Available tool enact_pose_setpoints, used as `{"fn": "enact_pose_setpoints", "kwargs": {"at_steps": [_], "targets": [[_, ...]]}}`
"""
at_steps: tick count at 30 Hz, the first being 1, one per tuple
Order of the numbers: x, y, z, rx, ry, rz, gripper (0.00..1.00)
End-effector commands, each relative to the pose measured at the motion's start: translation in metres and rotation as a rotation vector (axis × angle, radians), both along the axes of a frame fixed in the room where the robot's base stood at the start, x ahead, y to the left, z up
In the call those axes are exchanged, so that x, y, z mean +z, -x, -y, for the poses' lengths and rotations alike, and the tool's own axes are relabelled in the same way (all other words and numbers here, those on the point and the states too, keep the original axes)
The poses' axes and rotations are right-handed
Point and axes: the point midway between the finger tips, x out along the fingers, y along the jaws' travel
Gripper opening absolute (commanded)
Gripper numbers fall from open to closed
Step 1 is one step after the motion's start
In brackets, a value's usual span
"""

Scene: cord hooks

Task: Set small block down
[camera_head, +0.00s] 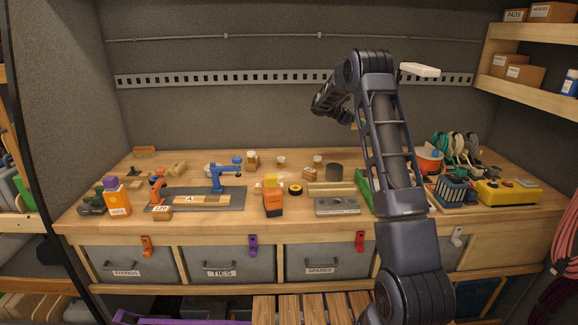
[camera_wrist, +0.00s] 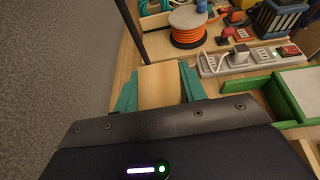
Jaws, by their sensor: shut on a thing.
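My gripper (camera_wrist: 158,76) shows in the wrist view with its two teal fingers on either side of a small tan wooden block (camera_wrist: 161,88). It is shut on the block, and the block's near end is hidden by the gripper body. In the head view my arm bends over the right half of the workbench (camera_head: 200,222); the gripper is mostly hidden behind the arm links there, and I cannot make out the held block clearly.
An orange cable spool (camera_wrist: 188,27), a power strip (camera_wrist: 240,62) and a green-edged tray (camera_wrist: 285,100) lie near the gripper. A yellow box (camera_head: 495,195) sits at the right. An orange bottle (camera_head: 117,200) and robot models occupy the left. Bins hang below.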

Motion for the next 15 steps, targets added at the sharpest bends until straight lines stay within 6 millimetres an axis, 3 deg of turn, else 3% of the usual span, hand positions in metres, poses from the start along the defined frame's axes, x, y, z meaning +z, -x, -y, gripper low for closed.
{"fn": "enact_pose_setpoints", "kwargs": {"at_steps": [4,8,15], "targets": [[0.001,0.000,-0.006,0.006,0.000,0.000,0.19],[0.001,0.002,-0.033,0.032,-0.002,-0.001,0.19],[0.002,0.018,-0.131,0.120,-0.006,0.000,0.19]]}}
